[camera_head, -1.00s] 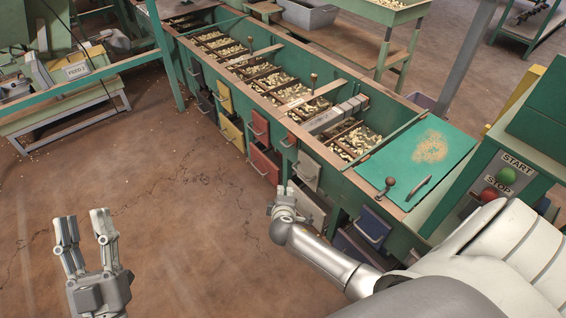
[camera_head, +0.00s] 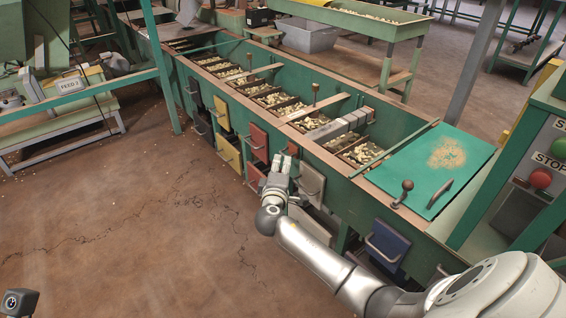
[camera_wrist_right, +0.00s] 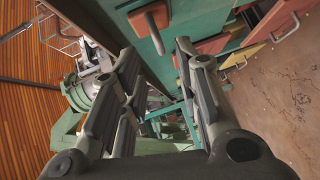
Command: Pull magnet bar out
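My right gripper (camera_head: 279,166) is at the front wall of the long green hopper bench (camera_head: 335,172), by the red and pale drawers. In the right wrist view my right gripper (camera_wrist_right: 157,55) is open and empty. A reddish-brown grip on a stem (camera_wrist_right: 152,18) is just ahead, roughly between its fingertips; a small reddish piece (camera_head: 292,149) shows on the wall above the gripper in the head view. I cannot tell whether this is the magnet bar's handle. A grey segmented bar (camera_head: 341,127) lies across the nut compartments. My left gripper's fingers are out of view.
Red (camera_head: 258,141), yellow (camera_head: 228,152) and blue (camera_head: 386,245) drawers line the bench front. A green lid (camera_head: 432,172) with a knobbed lever (camera_head: 403,192) covers its near end. A control box with red button (camera_head: 540,178) stands right. The floor (camera_head: 130,230) is clear on the left.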

